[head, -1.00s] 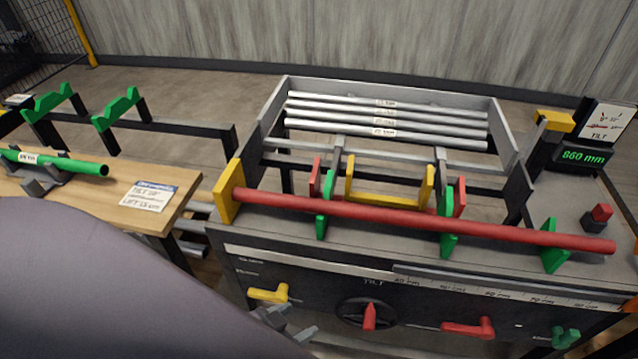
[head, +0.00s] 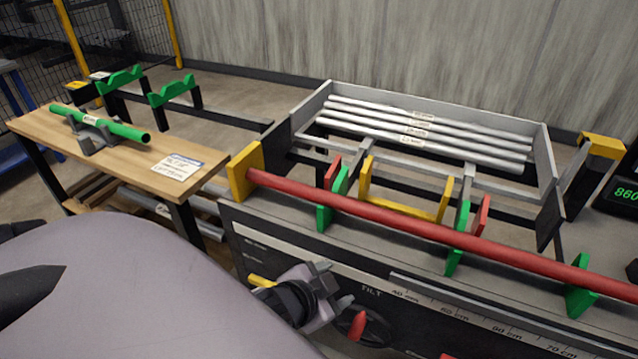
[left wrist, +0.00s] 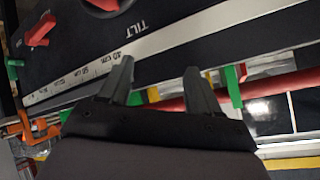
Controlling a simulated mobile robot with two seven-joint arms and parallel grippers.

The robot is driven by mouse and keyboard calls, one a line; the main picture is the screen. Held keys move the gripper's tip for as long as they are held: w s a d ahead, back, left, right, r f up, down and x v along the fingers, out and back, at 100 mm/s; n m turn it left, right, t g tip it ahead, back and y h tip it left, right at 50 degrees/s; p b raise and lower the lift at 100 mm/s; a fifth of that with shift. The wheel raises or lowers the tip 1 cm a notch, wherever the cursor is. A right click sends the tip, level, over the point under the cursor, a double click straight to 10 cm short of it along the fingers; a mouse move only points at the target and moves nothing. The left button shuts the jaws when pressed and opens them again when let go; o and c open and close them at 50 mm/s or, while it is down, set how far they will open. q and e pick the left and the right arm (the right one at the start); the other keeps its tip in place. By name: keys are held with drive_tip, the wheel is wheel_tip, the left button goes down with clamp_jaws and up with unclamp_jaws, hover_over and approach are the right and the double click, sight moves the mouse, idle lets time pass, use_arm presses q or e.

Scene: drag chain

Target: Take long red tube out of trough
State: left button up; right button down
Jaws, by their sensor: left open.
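The long red tube (head: 420,222) lies along the front of the machine on green notched supports (head: 455,248). Its left end is at a yellow end plate (head: 245,172), and its right end runs out of the head view. My left gripper (head: 333,284) is open and empty, in front of the machine's front panel, below and apart from the tube. In the left wrist view its two fingers (left wrist: 157,72) are spread, and the red tube (left wrist: 268,86) shows beyond them, partly hidden. My right gripper is not in view.
Several silver tubes (head: 430,130) lie in the grey rack behind. A wooden table (head: 130,165) at left holds a short green tube (head: 105,122) on a grey holder and a label card (head: 177,166). Red and yellow handles project from the front panel (head: 270,255).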

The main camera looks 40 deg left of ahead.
use_arm(q)
drive_tip(key=w+d+r+m+t+h, duration=0.1)
drive_tip(key=w+r+m+t, duration=0.4)
drive_tip(key=r, duration=0.4)
drive_tip(key=w+d+r+m+t+h, duration=0.1)
drive_tip(key=w+r+m+t+h, duration=0.1)
drive_tip(key=w+r+m+t, duration=0.45)
drive_tip(key=s+d+r+m+g+h, duration=0.1)
drive_tip(key=d+r+m+g+h, duration=0.35)
drive_tip(key=m+h, duration=0.5)
drive_tip(key=s+d+r+m+g+h, duration=0.25)
drive_tip(key=d+m+g+h, duration=0.3)
drive_tip(key=m, duration=0.75)
drive_tip(key=m+g+y, duration=1)
drive_tip(key=m+y, duration=0.2)
drive_tip(key=y, duration=0.6)
hover_over(312, 190)
drive_tip(key=s, duration=0.1)
wheel_tip(312, 190, down, 9)
drive_tip(key=shift+w+f+b, duration=0.15)
drive_tip(key=shift+f, duration=1)
drive_tip(key=shift+w+f+b, duration=0.2)
drive_tip(key=shift+f, duration=0.9)
drive_tip(key=shift+w+f+b, duration=0.15)
drive_tip(key=shift+f, duration=1)
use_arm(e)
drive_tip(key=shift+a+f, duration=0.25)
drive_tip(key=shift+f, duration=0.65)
